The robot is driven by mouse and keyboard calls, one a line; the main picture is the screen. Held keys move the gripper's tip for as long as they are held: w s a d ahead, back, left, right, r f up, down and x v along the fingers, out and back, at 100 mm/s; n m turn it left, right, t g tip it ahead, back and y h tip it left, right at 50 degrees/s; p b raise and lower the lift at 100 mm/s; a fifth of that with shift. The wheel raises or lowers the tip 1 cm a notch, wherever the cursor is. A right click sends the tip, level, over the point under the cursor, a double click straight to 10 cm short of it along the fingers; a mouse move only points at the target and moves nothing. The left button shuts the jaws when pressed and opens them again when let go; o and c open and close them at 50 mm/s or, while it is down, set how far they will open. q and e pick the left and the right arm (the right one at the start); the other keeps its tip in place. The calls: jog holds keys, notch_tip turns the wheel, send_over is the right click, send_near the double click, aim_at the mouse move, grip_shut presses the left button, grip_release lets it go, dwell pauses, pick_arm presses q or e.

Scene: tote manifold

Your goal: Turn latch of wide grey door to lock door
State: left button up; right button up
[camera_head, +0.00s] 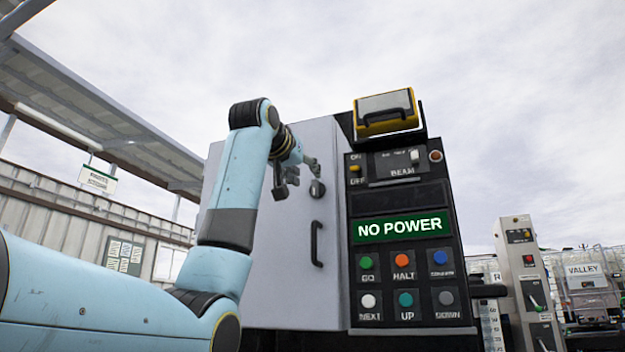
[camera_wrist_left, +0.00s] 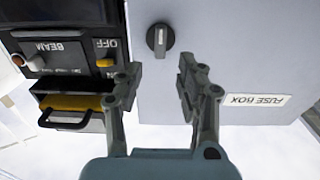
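The wide grey door (camera_head: 285,250) stands closed on the machine, with a dark handle (camera_head: 317,244) on its right side. A dark round latch (camera_head: 317,189) with a lighter grip bar sits above the handle. In the left wrist view the latch (camera_wrist_left: 159,40) lies just beyond the fingertips, roughly between them. My left gripper (camera_head: 296,182) is in front of the door, beside the latch. In the left wrist view my left gripper (camera_wrist_left: 158,82) is open, with nothing between its fingers. Contact with the latch does not show. My right gripper is not in view.
A black control panel (camera_head: 402,285) with buttons and a NO POWER display (camera_head: 404,227) stands right of the door. A yellow-edged box (camera_head: 386,112) sits on top. Open sky surrounds the machine top.

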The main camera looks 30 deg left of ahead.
aim_at(314, 183)
pick_arm(q)
jog(key=p+x, duration=0.1)
jog(key=x, duration=0.4)
jog(key=shift+w+a, duration=0.1)
jog(key=shift+w, duration=0.1)
grip_shut()
